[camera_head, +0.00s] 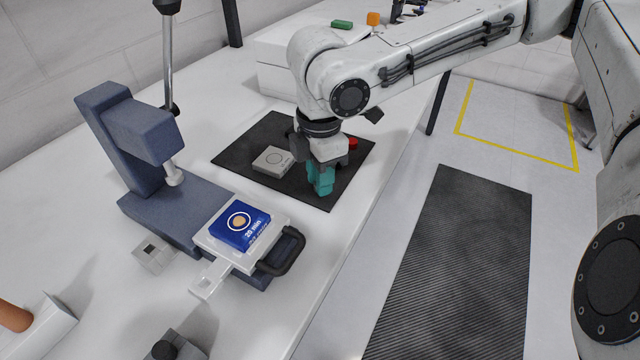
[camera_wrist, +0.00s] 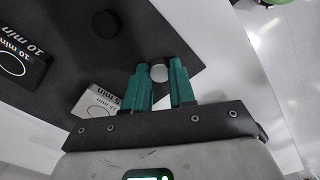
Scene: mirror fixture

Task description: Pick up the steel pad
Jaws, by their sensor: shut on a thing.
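My gripper (camera_head: 322,186) is low over the front right part of the black mat (camera_head: 240,150), its teal fingers pointing down. In the wrist view, my gripper (camera_wrist: 159,66) is shut on a small round grey piece, the steel pad (camera_wrist: 159,73), which shows between the two fingertips. In the head view the fingers hide the pad. I cannot tell whether it touches the mat.
A grey square block (camera_head: 272,161) and a red piece (camera_head: 352,143) are on the mat. A blue "20 min" block (camera_head: 240,226) sits on the blue-grey fixture's (camera_head: 125,125) holder. A white box (camera_head: 280,65) stands behind. The table edge is close on the right.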

